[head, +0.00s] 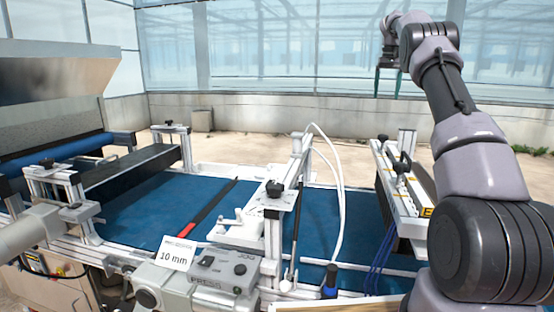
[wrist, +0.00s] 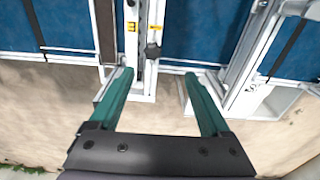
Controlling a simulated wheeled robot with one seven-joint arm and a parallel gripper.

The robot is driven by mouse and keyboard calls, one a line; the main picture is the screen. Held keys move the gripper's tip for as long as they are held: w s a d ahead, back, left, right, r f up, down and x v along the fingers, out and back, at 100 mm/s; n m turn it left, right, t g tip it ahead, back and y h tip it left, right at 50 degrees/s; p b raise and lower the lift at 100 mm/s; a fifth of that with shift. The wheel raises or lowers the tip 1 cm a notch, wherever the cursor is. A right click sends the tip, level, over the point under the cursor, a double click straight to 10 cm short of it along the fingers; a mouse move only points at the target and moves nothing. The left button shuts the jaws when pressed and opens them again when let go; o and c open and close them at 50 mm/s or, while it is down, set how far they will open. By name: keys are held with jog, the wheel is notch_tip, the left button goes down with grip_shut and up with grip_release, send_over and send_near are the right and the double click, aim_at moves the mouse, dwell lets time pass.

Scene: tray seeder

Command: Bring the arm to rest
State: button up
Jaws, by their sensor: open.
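My arm (head: 480,165) rises at the right of the head view and bends away at the top, over the far side of the machine. In the wrist view my gripper (wrist: 157,73) is open, with its two green fingers wide apart and nothing between them. It points at the machine's white frame and blue belt (wrist: 195,35) from above the floor. In the head view the gripper is mostly hidden behind the arm, with only some green showing near the top.
The tray seeder's blue belt (head: 150,212) lies across the middle. A white crossbar with a black knob (head: 274,188) and white hoses (head: 340,190) stand over it. A control box (head: 225,268) and a "10 mm" sign (head: 174,257) are in front. Bare floor (wrist: 60,105) lies behind the machine.

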jog(key=s+a+r+t, duration=0.2)
jog(key=s+a+r, duration=0.4)
jog(key=s+r, duration=0.4)
jog(key=s+a+r+t, duration=0.1)
jog(key=s+a, duration=0.2)
jog(key=s, duration=0.4)
jog(key=s+a+r, duration=0.1)
jog(key=s+a, duration=0.3)
jog(key=s, duration=0.2)
jog(key=s+a+f+t, duration=0.1)
jog(key=s+f, duration=0.3)
jog(key=s, duration=0.4)
jog(key=s+a+f+t+y, duration=0.1)
jog(key=s+a+f, duration=0.3)
jog(key=s, duration=0.4)
jog(key=s+a+f+m+t+y, duration=0.1)
jog(key=s+a+f, duration=0.1)
jog(key=s+f, duration=0.2)
jog(key=shift+s+a+t, duration=0.25)
jog(key=shift+s+t, duration=0.05)
jog(key=shift+s, duration=1.6)
